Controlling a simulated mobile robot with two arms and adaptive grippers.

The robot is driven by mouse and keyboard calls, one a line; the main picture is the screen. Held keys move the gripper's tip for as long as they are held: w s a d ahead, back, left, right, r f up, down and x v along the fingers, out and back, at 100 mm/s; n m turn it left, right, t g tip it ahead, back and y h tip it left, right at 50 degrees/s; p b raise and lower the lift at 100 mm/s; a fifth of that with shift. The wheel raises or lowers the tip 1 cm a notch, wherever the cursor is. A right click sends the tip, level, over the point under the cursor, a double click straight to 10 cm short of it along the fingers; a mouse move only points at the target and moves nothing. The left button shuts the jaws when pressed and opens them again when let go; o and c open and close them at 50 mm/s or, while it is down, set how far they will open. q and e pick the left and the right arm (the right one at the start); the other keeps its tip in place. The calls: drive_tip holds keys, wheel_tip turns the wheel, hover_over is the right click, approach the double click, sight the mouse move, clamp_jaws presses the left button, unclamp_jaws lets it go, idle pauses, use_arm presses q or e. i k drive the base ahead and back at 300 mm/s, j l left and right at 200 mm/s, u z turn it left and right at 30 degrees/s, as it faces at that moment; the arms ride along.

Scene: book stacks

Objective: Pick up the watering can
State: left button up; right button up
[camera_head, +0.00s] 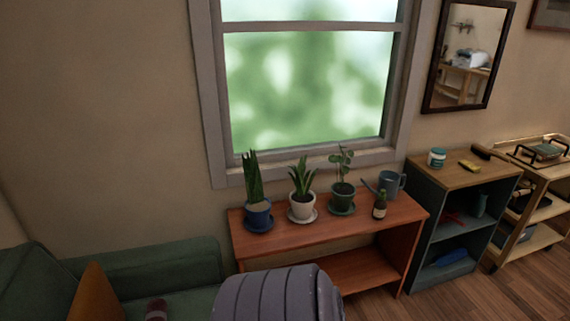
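The watering can (390,184) is small and blue-grey. It stands at the right end of the low reddish-brown shelf (320,238) under the window, its spout pointing left. A small dark bottle (380,205) stands close in front of it and partly covers its lower part. Neither of my grippers shows in the head view.
Three potted plants, in a blue pot (258,217), a white pot (302,206) and a green pot (342,200), line the shelf left of the can. A rounded grey ribbed shape fills the bottom middle. A green sofa (150,265) is at left, a dark bookcase (458,172) at right.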

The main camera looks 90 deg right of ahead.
sight(383, 185)
drive_tip(key=z, duration=2.6)
